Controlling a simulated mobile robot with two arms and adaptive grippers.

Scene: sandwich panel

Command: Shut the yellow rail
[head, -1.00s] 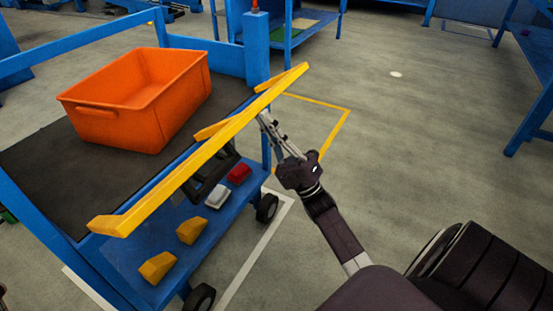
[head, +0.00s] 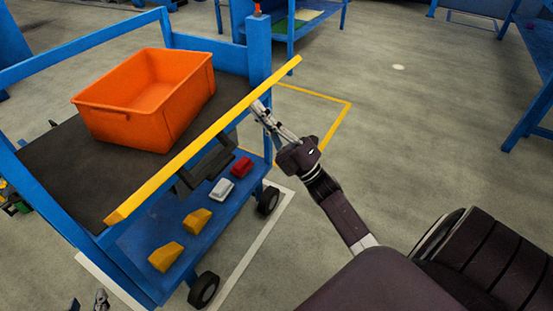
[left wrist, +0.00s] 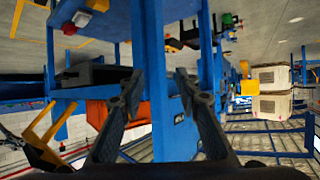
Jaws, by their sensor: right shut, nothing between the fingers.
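The yellow rail (head: 205,138) runs along the right side of the blue cart in the head view. It looks straight and close along the top edge, crossing in front of the far corner post, with its near end by the near corner. My right gripper (head: 260,108) is shut and empty, its tips beside the outer face of the rail's far half; whether they touch it is unclear. My left gripper (head: 88,301) shows only its fingertips at the bottom left.
An orange bin (head: 145,110) stands on the cart's dark top. The blue lower shelf (head: 150,235) carries yellow, white and red pieces. Wheels (head: 203,290) stick out below. Open floor lies right of the cart; a blue table (head: 535,60) stands far right.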

